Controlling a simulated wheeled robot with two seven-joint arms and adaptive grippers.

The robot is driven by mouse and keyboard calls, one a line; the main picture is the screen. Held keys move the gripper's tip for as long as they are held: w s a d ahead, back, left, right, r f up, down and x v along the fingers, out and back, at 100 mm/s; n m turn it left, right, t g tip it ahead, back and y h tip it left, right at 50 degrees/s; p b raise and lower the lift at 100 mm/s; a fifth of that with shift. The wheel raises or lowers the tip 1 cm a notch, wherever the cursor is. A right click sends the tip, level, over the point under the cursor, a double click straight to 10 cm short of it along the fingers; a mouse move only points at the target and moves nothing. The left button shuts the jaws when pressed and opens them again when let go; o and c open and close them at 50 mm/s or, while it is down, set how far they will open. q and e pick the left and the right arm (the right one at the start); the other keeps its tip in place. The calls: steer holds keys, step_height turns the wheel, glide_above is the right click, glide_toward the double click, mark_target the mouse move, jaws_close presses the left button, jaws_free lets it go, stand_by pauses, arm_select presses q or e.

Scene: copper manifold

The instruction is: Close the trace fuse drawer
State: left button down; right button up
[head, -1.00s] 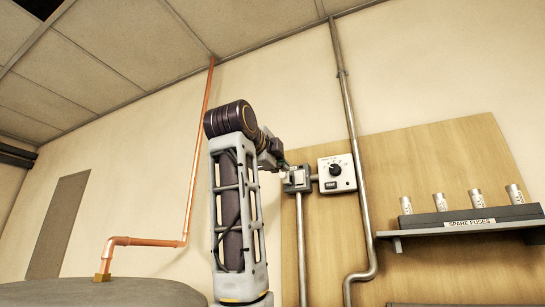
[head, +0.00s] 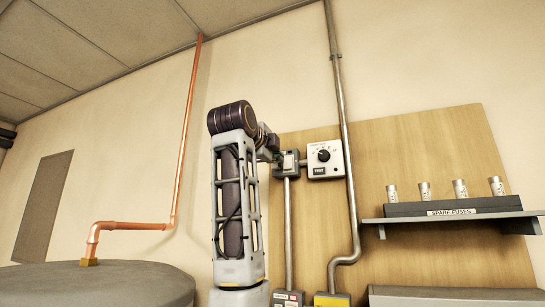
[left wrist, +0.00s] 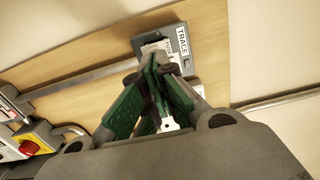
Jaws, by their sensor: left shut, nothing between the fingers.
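The grey trace fuse box (head: 289,163) is mounted on the wooden board, on top of a vertical conduit. In the left wrist view it carries a white TRACE label (left wrist: 182,45). A pale drawer front (left wrist: 153,48) with a partly hidden fuse label shows beside it; how far it stands out I cannot tell. My left gripper (head: 275,155) is at the left side of the box. Its green fingers (left wrist: 157,66) are shut and empty, with the tips at the drawer front; whether they touch it is unclear. My right gripper is not in view.
A white dial box (head: 324,159) sits just right of the fuse box. A shelf (head: 450,218) with spare fuses is farther right. Below are small boxes, one with a red button (left wrist: 29,147). A copper pipe (head: 187,130) and grey tank (head: 110,283) are at left.

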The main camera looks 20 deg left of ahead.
arm_select(q)
steer(key=shift+w, duration=0.15)
steer(key=shift+w+a, duration=0.1)
steer(key=shift+w, duration=1.5)
steer(key=shift+s+r, duration=0.1)
steer(key=shift+s, duration=0.05)
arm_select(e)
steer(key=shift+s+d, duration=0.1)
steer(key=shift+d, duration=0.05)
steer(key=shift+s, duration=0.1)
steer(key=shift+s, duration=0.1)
